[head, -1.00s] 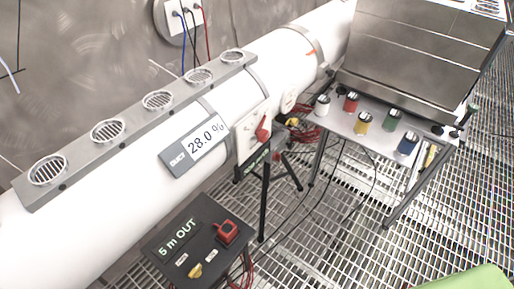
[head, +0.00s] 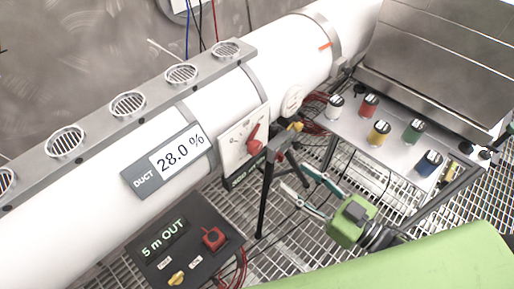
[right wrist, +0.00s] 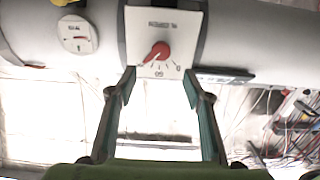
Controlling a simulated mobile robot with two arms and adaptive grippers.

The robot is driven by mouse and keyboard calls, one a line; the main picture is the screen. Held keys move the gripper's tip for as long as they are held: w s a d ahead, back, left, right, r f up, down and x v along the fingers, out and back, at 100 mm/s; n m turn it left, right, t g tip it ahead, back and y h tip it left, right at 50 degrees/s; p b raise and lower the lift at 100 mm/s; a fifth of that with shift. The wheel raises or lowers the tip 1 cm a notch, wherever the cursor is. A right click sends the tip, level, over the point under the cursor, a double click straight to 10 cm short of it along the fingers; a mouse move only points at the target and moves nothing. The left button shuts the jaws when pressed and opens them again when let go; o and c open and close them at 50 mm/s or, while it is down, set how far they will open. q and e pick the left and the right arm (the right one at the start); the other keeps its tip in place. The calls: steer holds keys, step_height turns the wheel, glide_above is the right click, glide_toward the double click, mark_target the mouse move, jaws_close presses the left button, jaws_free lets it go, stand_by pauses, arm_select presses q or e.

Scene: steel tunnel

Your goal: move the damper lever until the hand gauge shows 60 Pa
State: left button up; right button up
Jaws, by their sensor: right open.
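The red damper lever (head: 254,147) is on a white scale plate (head: 236,140) on the side of the white duct. In the right wrist view the lever (right wrist: 160,51) points down-left on its scale, seen upside down. A round white dial (head: 292,101) sits right of the plate; its needle shows in the wrist view (right wrist: 78,36), but its reading is too small to tell. I cannot tell which thing is the hand gauge. My right gripper (head: 294,176) is open and empty, below and right of the lever, its fingers pointing toward the plate. My left gripper is out of view.
A display (head: 166,160) on the duct reads 28.0 %. A black box (head: 186,244) marked "5 m OUT" stands below the duct. A black stand (head: 267,185) rises near my right gripper. A metal table (head: 350,122) with several coloured containers is at the right.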

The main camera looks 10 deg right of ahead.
mark_target(258, 149)
steer(key=p+x, duration=0.1)
steer(key=x, duration=0.3)
steer(key=p+x, duration=0.1)
steer(key=x, duration=0.3)
steer(key=r+p+x, duration=0.1)
steer(key=x, duration=0.4)
steer(key=shift+a, duration=0.2)
steer(key=shift+w+a+f, duration=0.15)
steer(key=shift+w+a, duration=0.05)
steer(key=shift+w, duration=0.15)
steer(key=c, duration=1.1)
